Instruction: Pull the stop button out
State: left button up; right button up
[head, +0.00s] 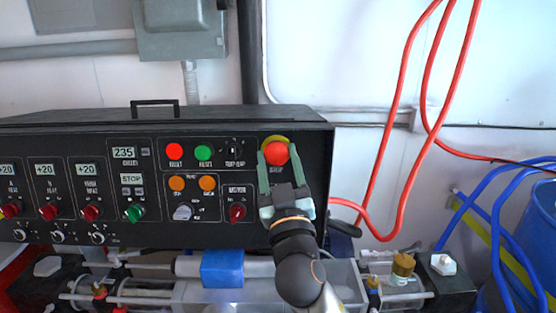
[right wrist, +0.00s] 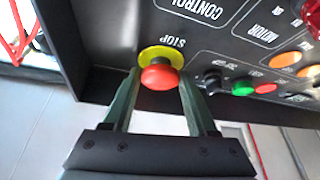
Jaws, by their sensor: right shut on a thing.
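The stop button is a red mushroom knob (head: 276,153) on a yellow round plate (head: 274,141), at the upper right of the black control panel (head: 230,172). My right gripper (head: 277,158) reaches up from below, with its green fingers on either side of the red knob. In the right wrist view the red knob (right wrist: 159,75) sits between the two fingertips (right wrist: 160,82), with the "STOP" label beside the yellow plate (right wrist: 165,55). The gripper is shut on the knob. The exact contact at the fingertips is hard to see. My left gripper is not in view.
Red (head: 175,151) and green (head: 204,152) buttons, orange lamps and a red selector knob (head: 237,212) lie left of the stop button. Red hoses (head: 402,90) hang at the right. Pump cylinders (head: 222,269) lie below the panel. A blue barrel (head: 540,225) stands far right.

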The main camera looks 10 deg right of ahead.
grip_shut()
dwell(0.6)
